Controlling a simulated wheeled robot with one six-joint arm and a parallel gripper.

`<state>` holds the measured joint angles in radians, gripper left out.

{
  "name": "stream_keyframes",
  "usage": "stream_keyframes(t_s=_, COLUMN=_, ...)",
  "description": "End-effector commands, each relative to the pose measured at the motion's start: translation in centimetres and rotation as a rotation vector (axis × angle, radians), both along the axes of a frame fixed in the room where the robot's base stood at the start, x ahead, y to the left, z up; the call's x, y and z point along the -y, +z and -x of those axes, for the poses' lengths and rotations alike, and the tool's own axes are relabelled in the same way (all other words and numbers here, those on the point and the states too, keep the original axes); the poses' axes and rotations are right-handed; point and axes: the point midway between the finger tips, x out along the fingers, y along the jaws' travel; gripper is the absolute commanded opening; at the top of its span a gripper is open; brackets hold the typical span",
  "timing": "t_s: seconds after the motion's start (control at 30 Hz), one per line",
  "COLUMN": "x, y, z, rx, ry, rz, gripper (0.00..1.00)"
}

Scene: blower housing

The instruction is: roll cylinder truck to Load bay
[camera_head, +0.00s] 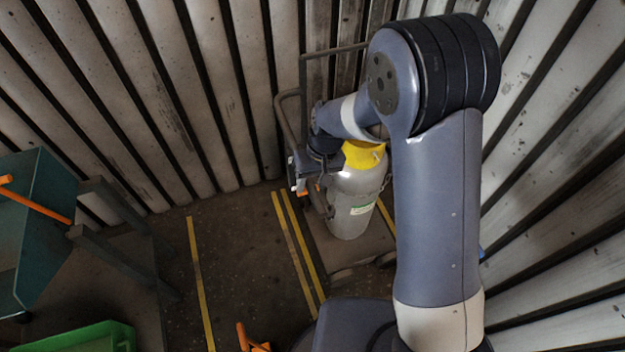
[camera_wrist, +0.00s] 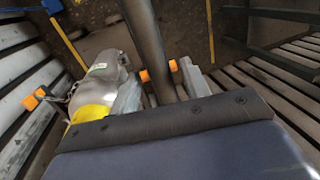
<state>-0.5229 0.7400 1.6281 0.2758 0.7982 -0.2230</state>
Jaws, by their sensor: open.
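The cylinder truck (camera_head: 366,238) stands by the corrugated wall, with a grey gas cylinder (camera_head: 352,205) upright on it. The cylinder has a yellow collar and a green-white label, and it shows at the left in the wrist view (camera_wrist: 102,75). The truck's dark tubular handle (camera_wrist: 146,35) runs down between my fingers in the wrist view. My gripper (camera_head: 303,189) is open around or very near this tube (camera_wrist: 160,76); contact cannot be told. My arm hides part of the truck and cylinder. No Load bay sign is readable.
Yellow floor lines (camera_head: 199,280) run left of the truck, with bare dark floor between them. A teal bin with an orange bar (camera_head: 40,225) stands at left above a green crate (camera_head: 75,338). An orange object (camera_head: 250,342) is at the bottom. Slatted walls close the back and right.

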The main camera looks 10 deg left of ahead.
Motion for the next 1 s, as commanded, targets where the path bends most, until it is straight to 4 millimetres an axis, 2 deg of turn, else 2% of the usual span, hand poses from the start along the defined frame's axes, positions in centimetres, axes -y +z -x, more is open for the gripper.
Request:
stream_keyframes(t_s=0.07, x=0.0, y=0.01, z=0.0, rx=0.0, ry=0.0, rz=0.0, gripper=0.43)
stream_keyframes(t_s=0.6, x=0.0, y=0.04, z=-0.01, rx=0.0, ry=0.0, rz=0.0, gripper=0.0)
stream_keyframes(t_s=1.0, x=0.0, y=0.06, z=-0.02, rx=0.0, ry=0.0, rz=0.0, gripper=0.0)
